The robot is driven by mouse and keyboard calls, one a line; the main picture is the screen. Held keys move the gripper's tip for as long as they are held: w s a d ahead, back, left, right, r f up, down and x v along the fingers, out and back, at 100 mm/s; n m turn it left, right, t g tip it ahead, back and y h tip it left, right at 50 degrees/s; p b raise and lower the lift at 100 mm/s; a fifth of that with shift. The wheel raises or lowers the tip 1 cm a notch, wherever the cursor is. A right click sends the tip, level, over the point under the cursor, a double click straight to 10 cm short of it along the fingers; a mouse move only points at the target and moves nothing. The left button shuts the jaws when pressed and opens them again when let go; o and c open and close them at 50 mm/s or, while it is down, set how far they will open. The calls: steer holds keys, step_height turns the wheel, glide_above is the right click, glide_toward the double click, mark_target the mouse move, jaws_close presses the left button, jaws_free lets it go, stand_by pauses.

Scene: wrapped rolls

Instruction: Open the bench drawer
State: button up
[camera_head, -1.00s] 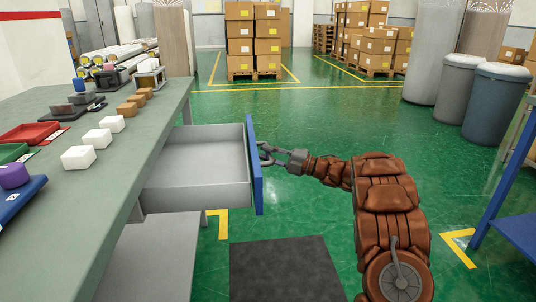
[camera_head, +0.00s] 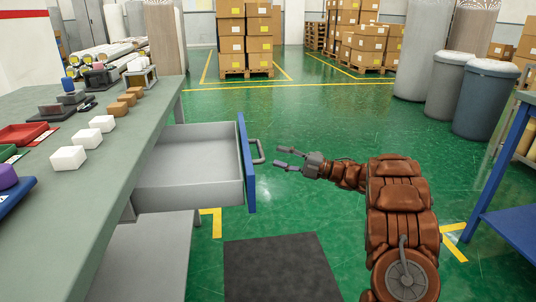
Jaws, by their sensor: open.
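The bench drawer (camera_head: 190,182) is pulled well out to the right from under the bench top. It is grey inside with a blue front (camera_head: 246,165), and its visible inside looks empty. A grey bar handle (camera_head: 259,152) stands out from the front. My gripper (camera_head: 282,158) is to the right of the handle, apart from it, with its two fingers spread and nothing between them. My brown-covered arm reaches in from the lower right.
The bench top (camera_head: 100,185) carries white blocks (camera_head: 68,158), brown blocks (camera_head: 118,108), a red tray (camera_head: 22,134) and a blue tray (camera_head: 14,192). A dark mat (camera_head: 280,268) lies on the floor. Grey bins (camera_head: 487,100) and a blue-framed table (camera_head: 505,185) stand right.

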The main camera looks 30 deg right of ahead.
steer(key=shift+v, duration=2.35)
